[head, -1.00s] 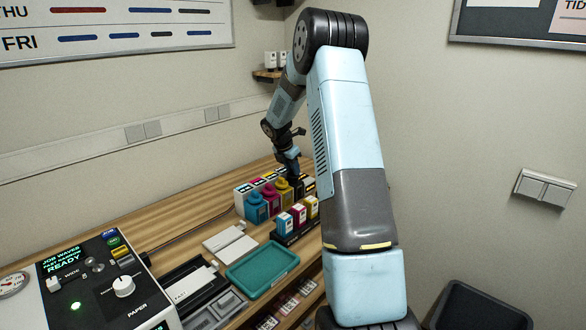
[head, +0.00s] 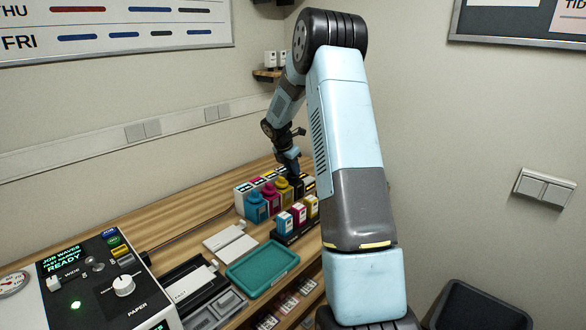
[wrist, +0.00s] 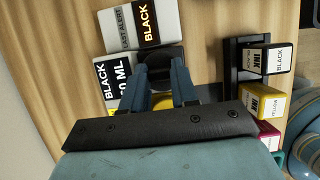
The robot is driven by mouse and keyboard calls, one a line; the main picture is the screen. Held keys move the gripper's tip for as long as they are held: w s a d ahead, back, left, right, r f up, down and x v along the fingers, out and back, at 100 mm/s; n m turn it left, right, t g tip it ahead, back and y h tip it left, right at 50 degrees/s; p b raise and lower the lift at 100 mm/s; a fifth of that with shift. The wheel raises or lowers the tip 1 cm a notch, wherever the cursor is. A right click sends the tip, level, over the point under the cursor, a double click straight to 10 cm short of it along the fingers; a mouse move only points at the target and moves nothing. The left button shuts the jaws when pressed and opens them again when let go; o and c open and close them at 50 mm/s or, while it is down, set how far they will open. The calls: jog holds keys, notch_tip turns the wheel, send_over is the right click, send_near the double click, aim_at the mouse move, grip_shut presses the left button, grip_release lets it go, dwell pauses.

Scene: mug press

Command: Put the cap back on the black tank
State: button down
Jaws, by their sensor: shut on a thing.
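My gripper (wrist: 163,84) points down with its two blue fingers shut on a black round cap (wrist: 164,58), seen in the wrist view. In the head view my gripper (head: 293,177) is at the far right end of the row of ink tanks. A dark shape (head: 298,189) beneath it seems to be the black tank, mostly hidden by the gripper. In the wrist view the cap and fingers hide what lies below, so I cannot tell whether the cap touches the tank's neck.
A dark rack (head: 291,234) of small cartridges stands in front. A teal tray (head: 262,268) lies nearer.

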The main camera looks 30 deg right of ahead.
jog(key=c, duration=0.8)
grip_release()
jog(key=shift+o, duration=0.9)
jog(key=shift+r, duration=0.15)
jog(key=shift+r, duration=0.2)
jog(key=shift+o, duration=0.9)
jog(key=shift+r, duration=3.15)
